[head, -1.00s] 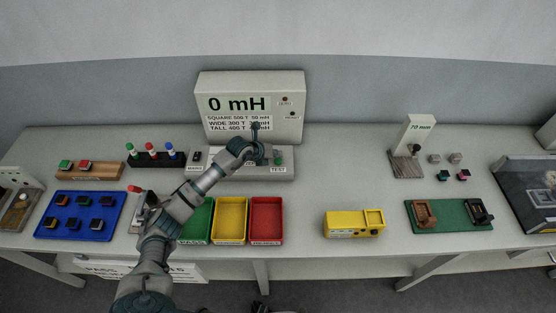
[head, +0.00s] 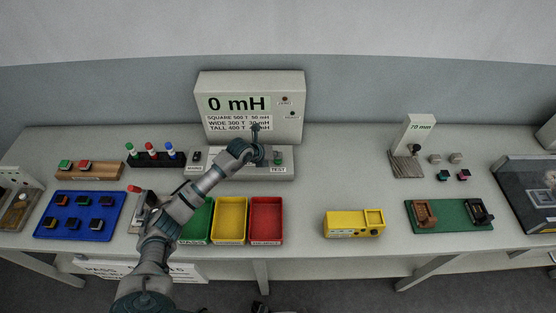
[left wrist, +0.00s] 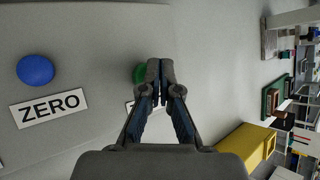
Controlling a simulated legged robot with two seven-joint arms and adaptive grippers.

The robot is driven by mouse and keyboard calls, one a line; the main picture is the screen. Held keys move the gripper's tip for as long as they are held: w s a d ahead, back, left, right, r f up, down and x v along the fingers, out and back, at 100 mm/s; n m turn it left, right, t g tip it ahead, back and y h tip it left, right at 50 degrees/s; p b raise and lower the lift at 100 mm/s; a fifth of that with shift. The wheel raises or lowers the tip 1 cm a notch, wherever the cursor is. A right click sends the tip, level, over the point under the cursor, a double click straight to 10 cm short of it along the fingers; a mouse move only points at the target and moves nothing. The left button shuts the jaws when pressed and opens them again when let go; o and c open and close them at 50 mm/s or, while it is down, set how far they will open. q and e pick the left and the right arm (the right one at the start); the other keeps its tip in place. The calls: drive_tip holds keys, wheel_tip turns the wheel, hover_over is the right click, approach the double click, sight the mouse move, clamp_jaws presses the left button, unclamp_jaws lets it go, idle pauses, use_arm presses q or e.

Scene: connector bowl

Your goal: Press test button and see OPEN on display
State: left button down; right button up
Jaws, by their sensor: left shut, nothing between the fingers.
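The tester (head: 250,98) stands at the back of the table, and its display (head: 237,104) reads "0 mH". The green test button (head: 278,157) is on its base above the TEST label (head: 278,170). My left gripper (head: 260,157) is just left of the button in the head view. In the left wrist view, my left gripper (left wrist: 159,72) is shut and empty, its fingertips partly covering the green button (left wrist: 138,74). I cannot tell whether they touch it. The label beneath is mostly hidden. My right gripper is not in view.
A blue button (left wrist: 36,70) with a ZERO label (left wrist: 49,108) is beside the green one. Green, yellow (head: 230,220) and red (head: 266,220) bins stand in front. A yellow device (head: 354,224) stands to the right, with bare table around it.

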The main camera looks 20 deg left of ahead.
use_arm(q)
drive_tip(key=shift+f, duration=0.55)
idle(0.8)
drive_tip(key=shift+r+p, duration=0.5)
drive_tip(key=shift+r, duration=0.5)
drive_tip(key=shift+r+p, duration=1.9)
drive_tip(key=shift+r, duration=0.7)
drive_tip(key=shift+f, duration=0.1)
